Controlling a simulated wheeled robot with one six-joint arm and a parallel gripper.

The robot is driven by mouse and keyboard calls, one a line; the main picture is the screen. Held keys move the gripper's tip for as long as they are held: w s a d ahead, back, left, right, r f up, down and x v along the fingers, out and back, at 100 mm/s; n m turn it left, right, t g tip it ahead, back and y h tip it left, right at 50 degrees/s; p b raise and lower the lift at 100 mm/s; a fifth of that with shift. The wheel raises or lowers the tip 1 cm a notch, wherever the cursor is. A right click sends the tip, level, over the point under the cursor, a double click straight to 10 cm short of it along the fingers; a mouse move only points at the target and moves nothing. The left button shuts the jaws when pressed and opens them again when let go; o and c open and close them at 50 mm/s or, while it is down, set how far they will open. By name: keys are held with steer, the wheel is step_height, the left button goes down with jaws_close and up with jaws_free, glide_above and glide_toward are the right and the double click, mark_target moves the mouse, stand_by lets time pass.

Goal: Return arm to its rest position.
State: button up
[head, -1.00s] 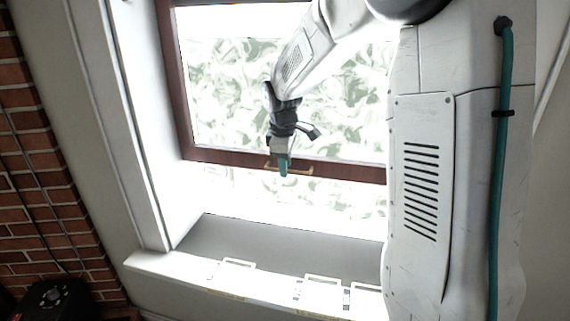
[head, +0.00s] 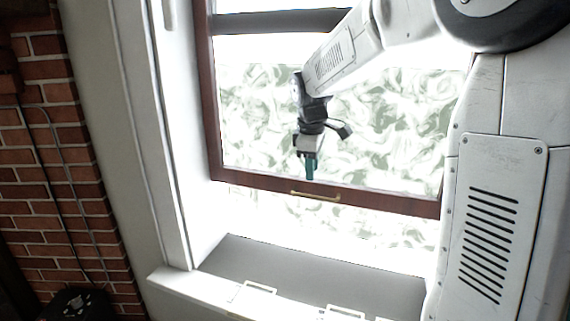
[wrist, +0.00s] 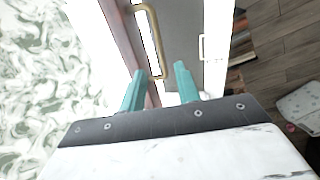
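My gripper (head: 309,166) hangs pointing down in front of the window, just above the brass handle (head: 315,196) on the lower rail of the brown window sash (head: 375,201). In the wrist view, my gripper's two teal fingers (wrist: 160,88) stand apart with nothing between them. The brass handle (wrist: 148,38) shows beyond the fingertips there and is not gripped. The sash is raised, with an open bright gap between its rail and the sill.
A grey sill (head: 310,268) with a white ledge and several white handles (head: 253,288) lies below the window. A brick wall (head: 50,170) is at the left, with a dark object (head: 78,303) at its foot. The wrist view shows wooden floor (wrist: 270,75).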

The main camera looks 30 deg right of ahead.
steer(key=s+a+m, duration=0.3)
steer(key=s, duration=0.7)
steer(key=s+a+m+y, duration=0.1)
steer(key=s+a+m, duration=0.2)
steer(key=s, duration=0.8)
steer(key=s+a+f+m, duration=0.1)
steer(key=s+a+m, duration=0.2)
steer(key=s, duration=0.7)
steer(key=shift+s+a+y, duration=0.3)
steer(key=shift+s+a, duration=0.1)
steer(key=shift+a, duration=0.45)
steer(key=shift+f, duration=0.1)
